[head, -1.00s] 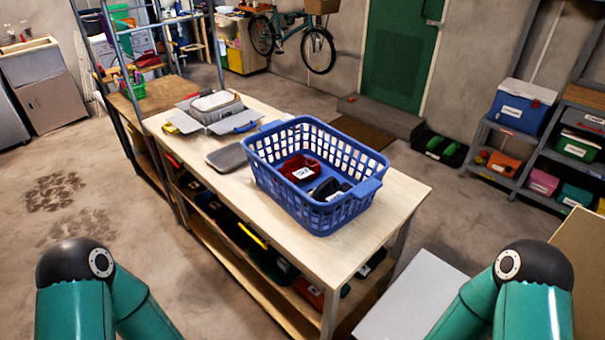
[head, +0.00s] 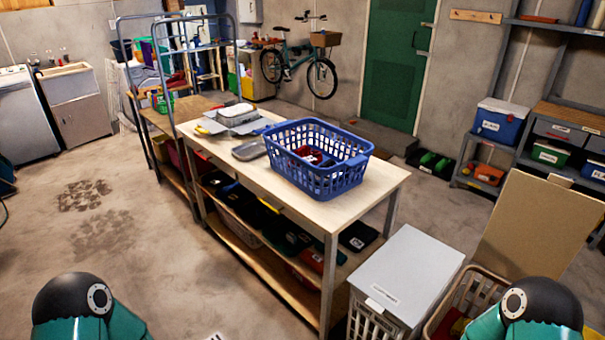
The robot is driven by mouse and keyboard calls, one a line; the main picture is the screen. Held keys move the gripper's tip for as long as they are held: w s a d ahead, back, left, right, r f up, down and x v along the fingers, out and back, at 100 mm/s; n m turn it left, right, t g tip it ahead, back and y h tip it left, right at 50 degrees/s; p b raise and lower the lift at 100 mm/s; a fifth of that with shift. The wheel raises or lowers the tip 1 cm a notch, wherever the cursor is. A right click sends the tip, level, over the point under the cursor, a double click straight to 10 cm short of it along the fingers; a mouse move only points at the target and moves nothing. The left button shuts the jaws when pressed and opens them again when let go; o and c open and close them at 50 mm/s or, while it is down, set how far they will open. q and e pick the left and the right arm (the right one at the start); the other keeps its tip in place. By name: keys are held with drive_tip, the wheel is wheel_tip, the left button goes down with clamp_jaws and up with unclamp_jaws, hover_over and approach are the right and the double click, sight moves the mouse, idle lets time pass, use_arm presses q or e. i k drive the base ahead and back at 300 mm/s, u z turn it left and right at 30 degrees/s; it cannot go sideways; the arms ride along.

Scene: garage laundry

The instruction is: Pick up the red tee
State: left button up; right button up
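A blue laundry basket (head: 345,183) stands on the wooden workbench (head: 300,215). Inside it lies a red item (head: 308,154) with a white label, beside something dark; the basket's lattice wall partly hides both. I cannot tell whether the red item is a tee. Some red also shows low in a beige crate (head: 488,283) at the bottom right, with yellow next to it, too cut off to name. Only parts of my two arms show at the bottom corners; both grippers are out of view.
A grey-lidded bin (head: 410,270) stands right of the workbench, close to the crate. A cardboard panel (head: 540,225) rises behind the crate. Grey shelving (head: 520,150) lines the right. The concrete floor on the left (head: 130,255) is open.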

sight(304, 153)
drive_tip(key=u, duration=0.3)
drive_tip(key=i, duration=0.5)
drive_tip(key=u, duration=0.55)
drive_tip(key=i, duration=1.2)
drive_tip(key=z, duration=0.25)
